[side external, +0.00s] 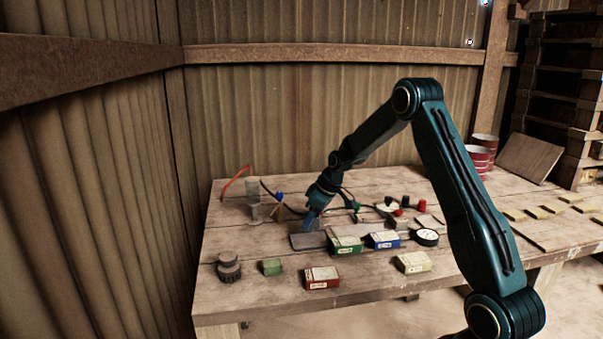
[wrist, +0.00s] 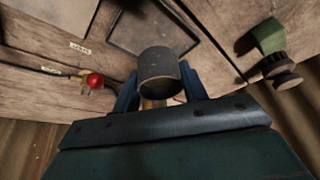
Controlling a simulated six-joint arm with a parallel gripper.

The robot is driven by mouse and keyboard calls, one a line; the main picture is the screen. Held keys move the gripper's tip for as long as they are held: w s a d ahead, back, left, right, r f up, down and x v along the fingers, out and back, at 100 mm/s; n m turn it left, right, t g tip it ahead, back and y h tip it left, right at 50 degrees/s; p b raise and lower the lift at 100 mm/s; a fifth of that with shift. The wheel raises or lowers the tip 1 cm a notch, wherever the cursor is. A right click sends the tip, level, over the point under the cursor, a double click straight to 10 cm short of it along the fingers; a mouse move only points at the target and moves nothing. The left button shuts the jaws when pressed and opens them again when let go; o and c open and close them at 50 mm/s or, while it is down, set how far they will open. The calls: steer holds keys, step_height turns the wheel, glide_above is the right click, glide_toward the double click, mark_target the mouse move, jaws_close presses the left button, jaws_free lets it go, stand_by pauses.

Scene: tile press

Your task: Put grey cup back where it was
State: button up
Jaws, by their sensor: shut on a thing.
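The grey cup (wrist: 158,66) is a short dark-grey cylinder in the middle of the wrist view. My gripper (wrist: 159,88) has its blue fingers on either side of the cup and is shut on it. In the side external view my gripper (side external: 311,222) is low over the bench, at the back of a flat dark tray (side external: 303,242). I cannot make out the cup clearly there. The rimmed tray also shows in the wrist view (wrist: 118,40), beyond the cup. I cannot tell whether the cup touches the surface.
A red box (side external: 321,278), green box (side external: 345,245), blue box (side external: 384,240) and cream box (side external: 413,263) lie nearby, with a round gauge (side external: 427,237). A green block (side external: 271,267) and dark round parts (side external: 229,267) are at the front left. Cables and coloured knobs lie behind.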

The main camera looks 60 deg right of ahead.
mark_target(312, 230)
steer(key=shift+f, duration=2.15)
steer(key=shift+f, duration=0.1)
steer(key=o, duration=1.1)
steer(key=v, duration=1.2)
